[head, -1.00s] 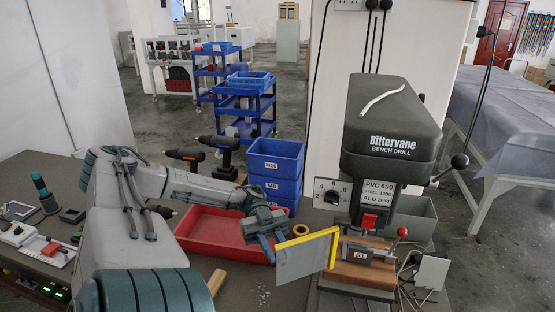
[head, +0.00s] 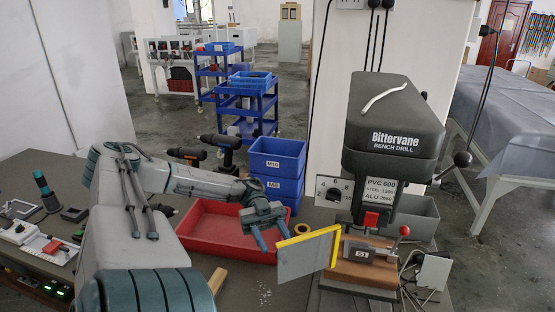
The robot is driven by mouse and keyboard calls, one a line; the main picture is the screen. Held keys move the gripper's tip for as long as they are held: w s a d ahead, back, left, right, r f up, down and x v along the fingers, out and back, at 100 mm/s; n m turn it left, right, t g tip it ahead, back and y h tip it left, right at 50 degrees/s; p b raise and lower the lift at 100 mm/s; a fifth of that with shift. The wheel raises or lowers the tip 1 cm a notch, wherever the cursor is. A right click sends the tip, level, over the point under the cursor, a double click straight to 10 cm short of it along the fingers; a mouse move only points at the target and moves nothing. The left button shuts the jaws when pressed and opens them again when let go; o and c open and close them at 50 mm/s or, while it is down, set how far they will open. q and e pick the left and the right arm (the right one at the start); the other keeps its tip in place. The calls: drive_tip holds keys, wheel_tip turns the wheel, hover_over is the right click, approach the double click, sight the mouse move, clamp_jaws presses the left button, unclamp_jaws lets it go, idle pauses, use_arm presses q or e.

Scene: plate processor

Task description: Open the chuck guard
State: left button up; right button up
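The bench drill (head: 393,130) stands at the right of the bench. The chuck guard (head: 305,258), a clear grey panel with a yellow strip along its top and right edges, sticks out to the left of the drill's lower front. The red part under the drill head (head: 371,219) is uncovered from this view. My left gripper (head: 272,240) points down just left of the guard's upper left corner. Its two fingers are apart with nothing between them. I cannot tell whether the right finger touches the guard. My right gripper is not in view.
A red tray (head: 212,232) lies behind and below my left gripper. Blue bins (head: 276,160) and two cordless drills (head: 222,148) stand behind it. A vise (head: 358,253) on a wooden block sits under the drill, with a red-knobbed lever (head: 404,231) beside it.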

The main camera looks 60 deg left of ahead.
use_arm(q)
drive_tip(key=b+v, duration=0.3)
drive_tip(key=v, duration=0.5)
drive_tip(key=shift+b, duration=0.4)
drive_tip(key=shift+f, duration=0.1)
